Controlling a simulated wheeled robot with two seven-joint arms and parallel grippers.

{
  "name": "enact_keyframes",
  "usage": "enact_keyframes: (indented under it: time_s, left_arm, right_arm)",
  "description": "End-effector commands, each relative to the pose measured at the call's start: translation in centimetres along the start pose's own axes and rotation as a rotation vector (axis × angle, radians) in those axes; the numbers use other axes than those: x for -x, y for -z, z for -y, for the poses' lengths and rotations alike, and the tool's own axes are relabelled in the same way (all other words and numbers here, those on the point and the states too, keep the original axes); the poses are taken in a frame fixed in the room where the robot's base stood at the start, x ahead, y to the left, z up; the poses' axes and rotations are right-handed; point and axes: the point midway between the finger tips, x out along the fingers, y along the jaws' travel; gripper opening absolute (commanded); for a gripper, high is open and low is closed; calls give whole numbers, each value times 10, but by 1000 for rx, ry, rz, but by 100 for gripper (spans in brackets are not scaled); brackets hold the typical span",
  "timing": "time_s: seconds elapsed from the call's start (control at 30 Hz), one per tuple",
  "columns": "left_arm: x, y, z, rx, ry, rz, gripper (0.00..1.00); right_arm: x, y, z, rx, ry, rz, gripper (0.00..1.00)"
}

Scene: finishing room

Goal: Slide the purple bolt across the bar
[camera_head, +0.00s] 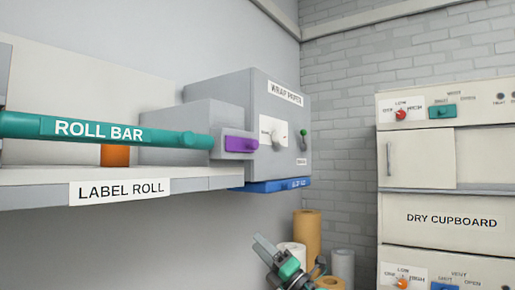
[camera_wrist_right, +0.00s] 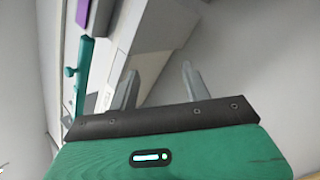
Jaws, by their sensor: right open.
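The purple bolt (camera_head: 241,144) sits on a grey block at the right end of the teal roll bar (camera_head: 170,137). It shows as a purple patch at the top left of the right wrist view (camera_wrist_right: 83,12). The bar runs across the left half of the head view; part of its end shows teal in the wrist view (camera_wrist_right: 82,68). My right gripper (camera_head: 262,246) is low in the head view, below and right of the bolt, apart from it. In the wrist view its two fingers (camera_wrist_right: 158,86) are spread with nothing between them. My left gripper is not in view.
A grey wrap heater-like box (camera_head: 235,90) with a knob and green lever stands behind the bolt. A shelf (camera_head: 210,183) labelled LABEL ROLL lies under the bar. Brown and white rolls (camera_head: 307,232) stand behind my right gripper. The dry cupboard (camera_head: 412,158) is at right.

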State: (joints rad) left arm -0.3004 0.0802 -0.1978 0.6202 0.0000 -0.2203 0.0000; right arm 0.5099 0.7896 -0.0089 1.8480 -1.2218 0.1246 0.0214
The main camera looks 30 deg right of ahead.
Motion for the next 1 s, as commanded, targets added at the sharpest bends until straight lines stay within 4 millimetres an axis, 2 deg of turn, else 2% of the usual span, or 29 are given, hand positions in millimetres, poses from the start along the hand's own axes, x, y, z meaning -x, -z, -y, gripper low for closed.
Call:
enact_keyframes:
  time_s: [0.03, 0.2, 0.3, 0.4, 0.5, 0.67, 0.77, 1.0]
  left_arm:
    - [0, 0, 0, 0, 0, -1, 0]
    - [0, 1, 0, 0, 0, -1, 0]
    - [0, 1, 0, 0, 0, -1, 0]
    - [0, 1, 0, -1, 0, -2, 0]
    - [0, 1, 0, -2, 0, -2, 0]
    - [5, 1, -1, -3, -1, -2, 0]
    - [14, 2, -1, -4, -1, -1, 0]
    - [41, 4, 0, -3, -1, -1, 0]
  right_arm:
    - [-13, -21, -29, 123, -31, -40, 48]
    - [-33, -76, -100, 506, -37, -153, 48]
    - [-35, -108, -130, 689, 1, -185, 48]
    - [-33, -134, -151, 819, 47, -198, 48]
    - [-31, -150, -163, 893, 82, -202, 48]
    - [-35, -158, -168, 926, 101, -204, 48]
    - [-46, -158, -168, 923, 99, -204, 48]
    - [-91, -152, -162, 919, 96, -204, 48]
